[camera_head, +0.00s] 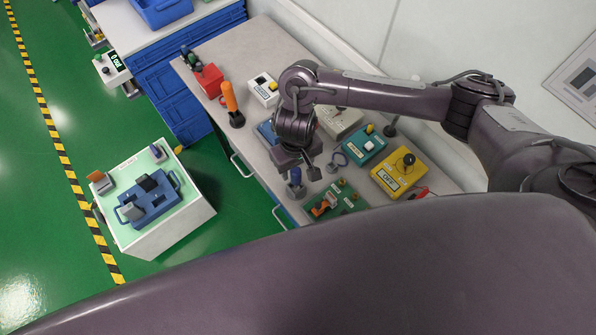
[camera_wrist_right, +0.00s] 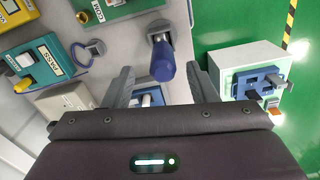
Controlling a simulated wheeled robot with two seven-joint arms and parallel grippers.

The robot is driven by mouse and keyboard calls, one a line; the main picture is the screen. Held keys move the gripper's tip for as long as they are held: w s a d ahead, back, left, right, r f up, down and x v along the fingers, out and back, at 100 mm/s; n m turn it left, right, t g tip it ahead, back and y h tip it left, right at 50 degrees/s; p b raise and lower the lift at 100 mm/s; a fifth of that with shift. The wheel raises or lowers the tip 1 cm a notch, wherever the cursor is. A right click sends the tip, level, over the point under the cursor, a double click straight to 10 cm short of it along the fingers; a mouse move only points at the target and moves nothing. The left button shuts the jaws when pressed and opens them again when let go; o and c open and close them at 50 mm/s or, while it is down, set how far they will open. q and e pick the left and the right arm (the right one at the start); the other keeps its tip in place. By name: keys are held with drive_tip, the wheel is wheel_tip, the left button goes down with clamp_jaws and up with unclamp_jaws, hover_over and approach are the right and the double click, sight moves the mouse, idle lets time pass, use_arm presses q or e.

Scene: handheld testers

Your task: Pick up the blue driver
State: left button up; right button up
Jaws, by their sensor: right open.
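The blue driver (camera_wrist_right: 162,62) stands upright in the right wrist view, its rounded dark-blue handle end toward the camera, with a grey base behind it. In the head view it shows as a small blue handle (camera_head: 296,176) near the front edge of the workbench. My right gripper (camera_head: 297,163) is above it, pointing down. In the right wrist view, the open fingers of the right gripper (camera_wrist_right: 160,72) lie to either side of the handle, with gaps on both sides. I cannot tell how far the handle reaches between them. My left gripper is not in view.
Close by on the workbench (camera_head: 237,49) are a green board (camera_head: 335,203), a teal box (camera_head: 361,146) and a yellow box (camera_head: 400,173). An orange-handled driver (camera_head: 229,97) and red box (camera_head: 208,79) stand farther left. A separate white stand (camera_head: 172,226) holds a blue device.

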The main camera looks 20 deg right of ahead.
sight(296, 178)
drive_tip(key=shift+s+a+f, duration=0.1)
drive_tip(key=shift+s+f, duration=0.1)
drive_tip(key=shift+f, duration=0.5)
drive_tip(key=shift+f+b, duration=0.65)
drive_tip(key=shift+f, duration=1.55)
drive_tip(key=c, duration=1.1)
drive_tip(key=shift+r, duration=0.1)
